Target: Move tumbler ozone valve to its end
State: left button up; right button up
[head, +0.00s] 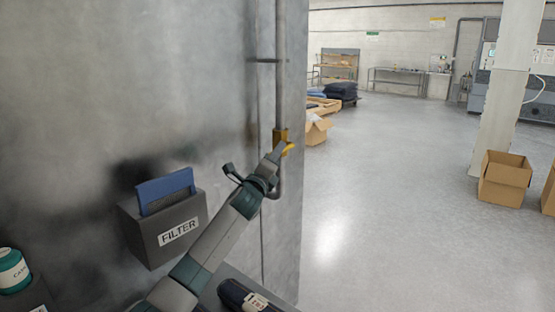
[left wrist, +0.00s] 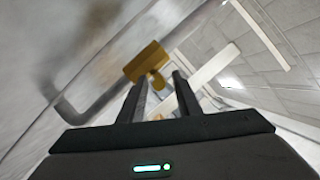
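The tumbler ozone valve is a yellow-brass body (head: 281,135) on a vertical grey pipe at the edge of the metal wall. A short yellow handle (head: 289,149) sticks out below it. My left gripper (head: 277,154) is right at the handle and partly covers it. In the left wrist view the valve body (left wrist: 146,62) lies just beyond the fingertips. Its handle (left wrist: 158,81) shows between the two fingers of my left gripper (left wrist: 160,78), which stand apart. I cannot tell whether a finger touches the handle. My right gripper is not in view.
A filter box (head: 178,238) with a blue panel hangs on the wall left of my arm. A teal-labelled container (head: 13,271) stands at lower left. Open floor lies to the right, with cardboard boxes (head: 504,180) and a white pillar (head: 505,100).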

pick_arm(q)
jog(key=shift+w+d+r+b, duration=0.2)
jog(key=shift+w+b, duration=0.1)
jog(key=shift+w, duration=0.35)
jog(key=shift+c, duration=0.3)
grip_shut()
